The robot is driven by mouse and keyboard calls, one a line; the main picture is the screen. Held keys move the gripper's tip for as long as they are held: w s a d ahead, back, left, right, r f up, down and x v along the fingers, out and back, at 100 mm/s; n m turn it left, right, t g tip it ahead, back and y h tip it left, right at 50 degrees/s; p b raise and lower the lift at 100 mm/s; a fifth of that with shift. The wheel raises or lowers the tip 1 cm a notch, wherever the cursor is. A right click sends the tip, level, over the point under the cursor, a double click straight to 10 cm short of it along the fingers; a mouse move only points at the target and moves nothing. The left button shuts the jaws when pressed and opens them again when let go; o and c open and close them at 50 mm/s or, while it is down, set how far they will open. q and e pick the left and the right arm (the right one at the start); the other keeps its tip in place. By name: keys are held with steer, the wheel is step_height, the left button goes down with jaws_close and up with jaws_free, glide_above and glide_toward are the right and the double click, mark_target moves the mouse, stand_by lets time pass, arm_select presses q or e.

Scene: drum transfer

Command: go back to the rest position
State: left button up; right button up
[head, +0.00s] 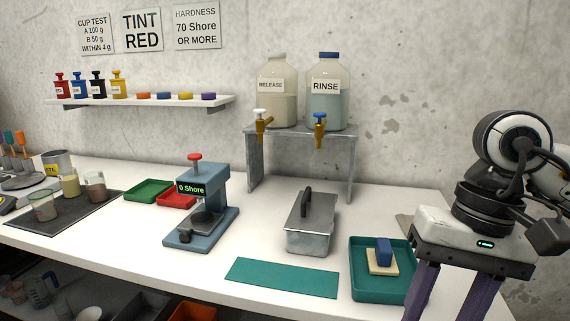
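My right gripper (449,296) hangs at the right edge of the head view, in front of the bench's right end. Its two purple fingers point down and stand well apart, with nothing seen between them. The fingertips are cut off by the bottom edge of the picture. My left gripper and arm are not in view.
The white bench (230,265) holds a blue-grey hardness tester (209,213), a lidded metal box (311,222), a teal mat (282,277) and a green tray (362,284) close left of my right gripper. A metal stand (300,143) bears the RELEASE jug (277,103) and RINSE jug (327,108).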

steer(key=s+a+f+m+g+y, duration=0.1)
steer(key=s+a+g+y, duration=0.15)
steer(key=a, duration=0.35)
steer(key=s+a+f+m+g+y, duration=0.1)
steer(key=a+f+y, duration=0.15)
steer(key=a, duration=0.25)
steer(key=s+a+r+m+g+y, duration=0.2)
steer(key=a+r+m+y, duration=0.5)
steer(key=a+m+y, duration=0.4)
steer(key=w+d+f+m+t, duration=0.35)
steer(key=w+m+t, duration=0.35)
steer(key=m+t, duration=0.6)
steer(key=w+d+f+m+t, duration=0.2)
steer(key=w+f+m+t, duration=0.35)
steer(key=m, duration=1.05)
steer(key=w+d+f+m+t+h, duration=0.2)
steer(key=d+f+m+t+h, duration=0.3)
steer(key=f+m+h, duration=0.5)
steer(key=s+d+f+m+g+h, duration=0.1)
steer(key=s+d+f+m+g, duration=0.1)
steer(key=s+f+m, duration=0.3)
steer(key=s+d+f+m+g+h, duration=0.2)
steer(key=s+f, duration=0.5)
steer(key=f, duration=0.5)
steer(key=s+d+f+m+g+h, duration=0.2)
steer(key=s+d+f+m+g, duration=0.2)
steer(key=f+m, duration=0.4)
steer(key=shift+s+d+f, duration=0.6)
steer(key=shift+s+f, duration=0.1)
steer(key=shift+s, duration=0.25)
